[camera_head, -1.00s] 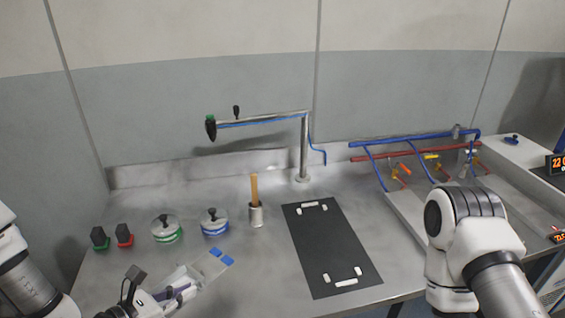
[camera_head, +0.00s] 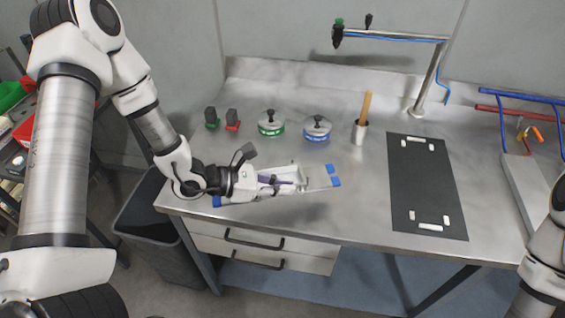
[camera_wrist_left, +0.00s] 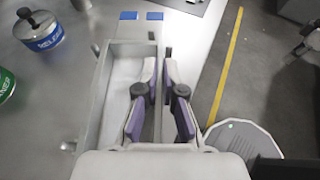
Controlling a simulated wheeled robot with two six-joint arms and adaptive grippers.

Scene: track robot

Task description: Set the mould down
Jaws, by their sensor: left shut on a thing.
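The mould (camera_head: 312,187) is a long, pale grey open tray with blue tabs at its ends. It is over the front part of the steel bench, and a shadow below suggests it is slightly raised. My left gripper (camera_head: 285,182) reaches in from the left and is shut on one long side wall of the mould. In the left wrist view, purple-backed fingers (camera_wrist_left: 160,88) pinch that wall, with the mould's trough (camera_wrist_left: 124,80) on their left. The fingers hide part of the wall. My right gripper is out of view.
A black mat (camera_head: 425,185) with white corner marks lies clear to the right. Behind the mould stand a blue-labelled pot (camera_head: 317,130), a green-labelled pot (camera_head: 271,124) and a cup with a wooden handle (camera_head: 360,131). A bin (camera_head: 158,225) stands below left.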

